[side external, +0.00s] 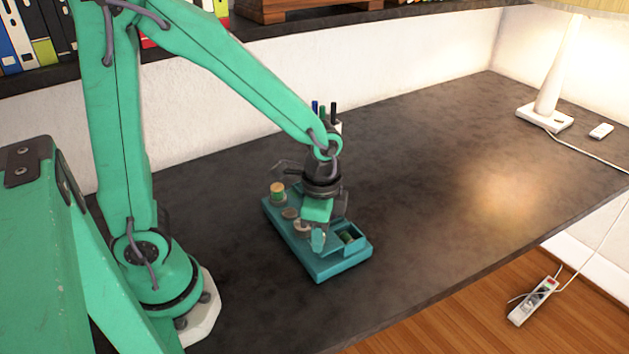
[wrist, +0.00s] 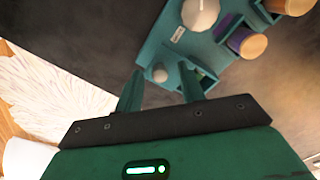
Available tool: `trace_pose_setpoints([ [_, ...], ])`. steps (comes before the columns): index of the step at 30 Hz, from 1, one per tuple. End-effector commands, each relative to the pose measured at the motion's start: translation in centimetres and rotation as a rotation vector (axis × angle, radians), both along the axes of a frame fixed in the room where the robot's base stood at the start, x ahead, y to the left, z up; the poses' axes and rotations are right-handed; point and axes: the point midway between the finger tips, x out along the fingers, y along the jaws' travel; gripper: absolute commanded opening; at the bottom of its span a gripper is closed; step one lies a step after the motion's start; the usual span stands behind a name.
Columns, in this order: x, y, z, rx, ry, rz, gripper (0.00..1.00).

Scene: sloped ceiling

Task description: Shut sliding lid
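A teal box (side external: 322,272) lies on the dark tabletop and also shows in the wrist view (wrist: 165,48). A compartment at its right end (side external: 347,237) is partly uncovered, with something green inside. In the wrist view a small pale round knob (wrist: 160,74) sits on the teal surface, beside the open compartment (wrist: 207,82); I cannot tell for certain that it belongs to the lid. My gripper (side external: 318,240) is over the box. In the wrist view its two green fingers (wrist: 159,70) are apart, with the knob showing between their tips. Whether they touch it is unclear.
Round-topped spools stand in the box, one purple (wrist: 243,40), and a wooden-topped one shows at its left end (side external: 278,191). A pen holder (side external: 336,128) stands behind my gripper. A lamp (side external: 548,85) stands at the far right. The tabletop right of the box is clear.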

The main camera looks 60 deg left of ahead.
Motion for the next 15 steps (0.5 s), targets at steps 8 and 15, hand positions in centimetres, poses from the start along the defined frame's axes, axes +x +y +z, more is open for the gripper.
trace_pose_setpoints([
  [8,-0.01,0.01,0.00,0.000,0.000,0.000,0.21],
  [15,0.00,0.00,0.02,0.000,0.000,0.000,0.00],
])
